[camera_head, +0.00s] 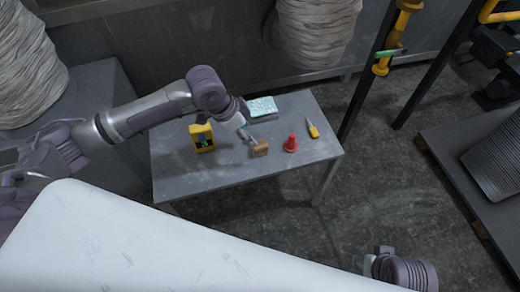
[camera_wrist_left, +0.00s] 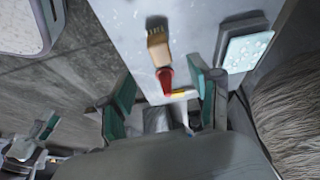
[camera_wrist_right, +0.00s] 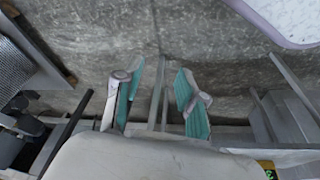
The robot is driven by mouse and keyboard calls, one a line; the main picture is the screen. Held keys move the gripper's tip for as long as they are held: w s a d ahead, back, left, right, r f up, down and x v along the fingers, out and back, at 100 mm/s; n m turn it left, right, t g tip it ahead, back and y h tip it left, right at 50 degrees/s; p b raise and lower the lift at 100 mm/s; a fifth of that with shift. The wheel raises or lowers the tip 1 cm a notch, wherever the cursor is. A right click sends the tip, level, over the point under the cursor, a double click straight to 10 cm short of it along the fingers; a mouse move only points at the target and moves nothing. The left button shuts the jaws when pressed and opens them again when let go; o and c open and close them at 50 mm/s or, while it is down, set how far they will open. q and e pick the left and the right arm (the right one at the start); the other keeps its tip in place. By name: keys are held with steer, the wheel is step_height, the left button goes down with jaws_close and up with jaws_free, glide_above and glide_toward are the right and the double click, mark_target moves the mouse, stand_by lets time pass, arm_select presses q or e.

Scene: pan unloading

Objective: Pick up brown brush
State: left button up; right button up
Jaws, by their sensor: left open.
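The brown brush (camera_head: 260,148) is near the front edge of the grey table (camera_head: 222,172). In the left wrist view the brush (camera_wrist_left: 158,48) lies ahead of the fingers, bristles visible. My left gripper (camera_head: 247,138) is open over the table, just left of and above the brush in the head view. Its two teal-padded fingers (camera_wrist_left: 160,72) are apart with nothing held. My right gripper shows its fingers (camera_wrist_right: 158,78) apart and empty over the floor, away from the table.
A yellow box-like item (camera_head: 202,138) stands left. A pale blue patterned box (camera_head: 263,107) lies behind. The table's right front corner is clear.

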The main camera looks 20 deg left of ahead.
mark_target(260, 147)
arm_select(q)
steer(key=b+x, duration=0.1)
steer(key=x, duration=0.3)
steer(key=shift+w+d+f, duration=0.1)
steer(key=shift+f, duration=0.25)
steer(key=b+x, duration=0.1)
steer(key=x, duration=0.2)
steer(key=shift+d+b, duration=0.15)
steer(key=shift+b, duration=0.15)
steer(key=shift+b+x, duration=0.3)
steer(key=shift+x, duration=0.7)
steer(key=shift+f, duration=0.15)
jaws_close()
arm_select(e)
steer(key=shift+w+a+r+t, duration=0.1)
steer(key=shift+w+r+t, duration=0.15)
steer(key=shift+r, duration=0.4)
steer(key=shift+w+a+r+t, duration=0.15)
steer(key=shift+r+t, duration=0.2)
steer(key=shift+r, duration=0.25)
